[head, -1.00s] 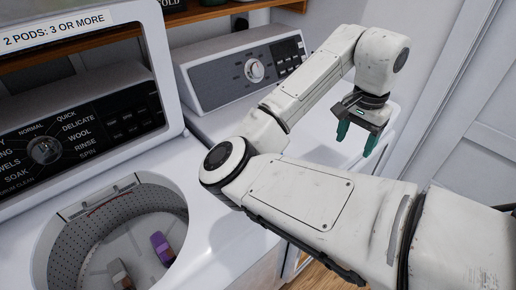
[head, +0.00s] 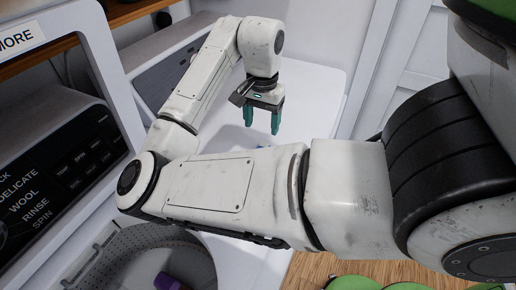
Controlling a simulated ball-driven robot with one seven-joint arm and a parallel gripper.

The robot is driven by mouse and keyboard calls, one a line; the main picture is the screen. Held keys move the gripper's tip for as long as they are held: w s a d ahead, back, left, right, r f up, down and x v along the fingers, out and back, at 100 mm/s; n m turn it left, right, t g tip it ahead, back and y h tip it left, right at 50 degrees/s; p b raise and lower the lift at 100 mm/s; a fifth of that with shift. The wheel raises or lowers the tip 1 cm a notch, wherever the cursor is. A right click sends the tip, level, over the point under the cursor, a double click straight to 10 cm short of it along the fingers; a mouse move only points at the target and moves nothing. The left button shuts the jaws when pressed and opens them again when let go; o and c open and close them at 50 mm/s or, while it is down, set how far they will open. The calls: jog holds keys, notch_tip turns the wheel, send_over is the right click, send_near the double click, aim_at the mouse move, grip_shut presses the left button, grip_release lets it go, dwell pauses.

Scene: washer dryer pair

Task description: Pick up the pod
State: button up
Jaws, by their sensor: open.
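My gripper (head: 262,120) has two teal fingers pointing down and apart, with nothing between them. It hangs over the white top of the right-hand machine (head: 312,100). A small bluish item shows on that top just below the fingers, mostly hidden by my arm; I cannot tell whether it is a pod. A purple item (head: 168,282) lies in the open washer drum (head: 130,243), cut off by the bottom edge of the view. It is well below and left of my gripper.
The washer's control panel (head: 60,180) stands at the left, under a shelf with a label ending in "MORE" (head: 15,41). My arm crosses the middle of the view. A white panelled door (head: 415,70) is at the right, with wooden floor (head: 315,272) below.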

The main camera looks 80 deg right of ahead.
notch_tip(320, 180, down, 2)
jog(key=shift+w, duration=0.1)
jog(key=shift+s+f, duration=0.2)
jog(key=shift+f, duration=1.15)
jog(key=shift+s+f, duration=0.15)
jog(key=shift+f, duration=1.2)
jog(key=c, duration=1.1)
jog(key=shift+r, duration=0.1)
